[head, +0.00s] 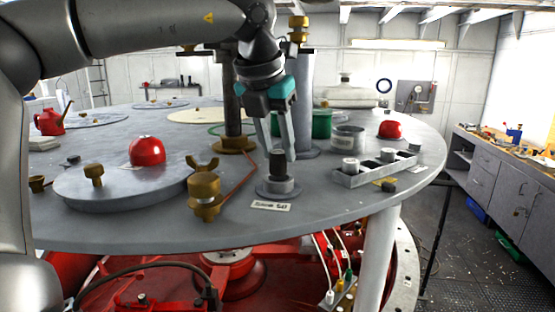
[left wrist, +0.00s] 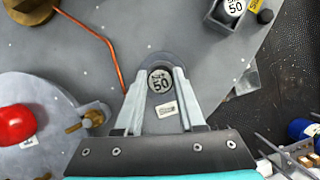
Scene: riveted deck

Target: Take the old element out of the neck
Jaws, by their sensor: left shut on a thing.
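The old element (head: 278,163) is a dark upright cylinder standing in the grey flanged neck (head: 279,189) on the round deck. My left gripper (head: 281,150) comes from above, shut on the element, one finger on each side. How deep the element sits in the neck is hidden. My right gripper is not in view.
A grey tray (head: 345,180) with white-topped pieces and dark slots stands right of the neck. A brass valve (head: 204,190) and copper pipe (head: 238,175) are close on the left. A round lid (head: 110,190) with a red dome (head: 147,151) lies further left. A label plate (head: 271,206) lies before the neck.

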